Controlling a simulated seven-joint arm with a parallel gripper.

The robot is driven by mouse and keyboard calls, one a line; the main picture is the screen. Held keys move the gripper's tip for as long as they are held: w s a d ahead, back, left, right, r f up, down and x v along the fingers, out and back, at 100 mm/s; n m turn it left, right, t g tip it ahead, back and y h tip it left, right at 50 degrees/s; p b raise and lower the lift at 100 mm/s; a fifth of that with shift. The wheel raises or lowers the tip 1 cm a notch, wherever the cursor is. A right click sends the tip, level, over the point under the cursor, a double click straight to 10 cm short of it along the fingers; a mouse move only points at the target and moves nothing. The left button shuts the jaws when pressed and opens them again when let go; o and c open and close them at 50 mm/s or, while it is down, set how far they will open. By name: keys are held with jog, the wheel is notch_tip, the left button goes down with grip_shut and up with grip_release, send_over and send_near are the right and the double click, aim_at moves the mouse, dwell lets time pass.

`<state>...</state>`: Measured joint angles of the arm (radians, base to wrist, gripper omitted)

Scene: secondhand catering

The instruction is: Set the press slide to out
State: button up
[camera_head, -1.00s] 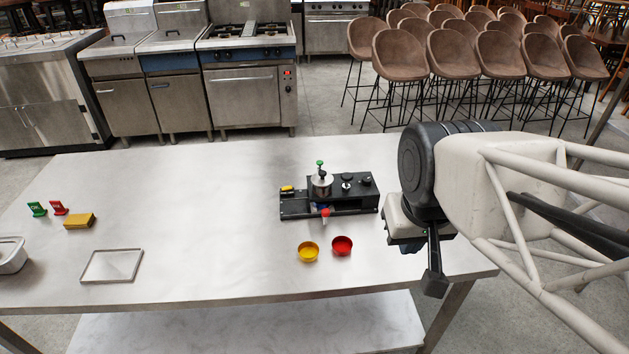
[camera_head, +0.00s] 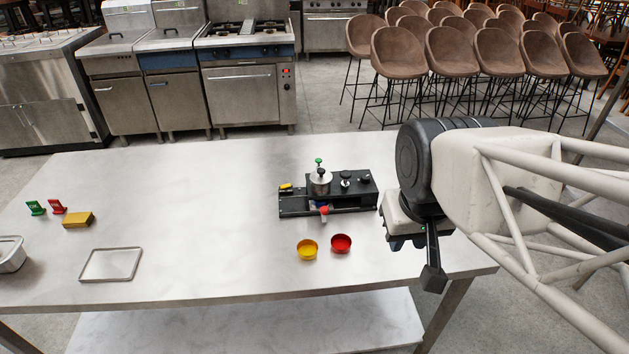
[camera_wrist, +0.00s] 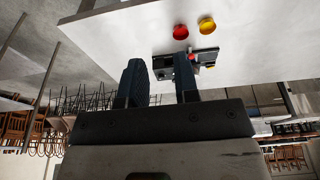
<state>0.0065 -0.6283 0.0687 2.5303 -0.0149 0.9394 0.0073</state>
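The press (camera_head: 326,192) is a black block on the table, with a silver cylinder topped by a green knob (camera_head: 318,162) and several black knobs. A red-tipped handle (camera_head: 324,210) sticks out at its front. A yellow piece (camera_head: 286,187) shows at its left end. I cannot tell the slide's setting from here. The press also shows small in the wrist view (camera_wrist: 207,56), beyond the fingers. My gripper (camera_wrist: 160,66) has its two dark fingers apart with nothing between them. In the head view it hangs to the right of the press, clear of it.
A yellow bowl (camera_head: 307,249) and a red bowl (camera_head: 341,244) stand in front of the press. To the left are a shallow tray (camera_head: 111,264), a yellow sponge-like block (camera_head: 78,219), green and red signs, and a metal container (camera_head: 11,254). The table's middle is clear.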

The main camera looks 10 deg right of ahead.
jog(key=o, duration=0.4)
jog(key=shift+w+f+n, duration=0.1)
jog(key=shift+w+n, duration=0.3)
jog(key=shift+w, duration=0.2)
jog(key=n+h, duration=0.3)
jog(key=n, duration=2.3)
send_near(324, 208)
jog(key=f, duration=0.2)
jog(key=shift+s+d+r+t, duration=0.15)
jog(key=shift+d+t, duration=0.05)
jog(key=shift+t, duration=0.1)
jog(key=shift+x, duration=3.85)
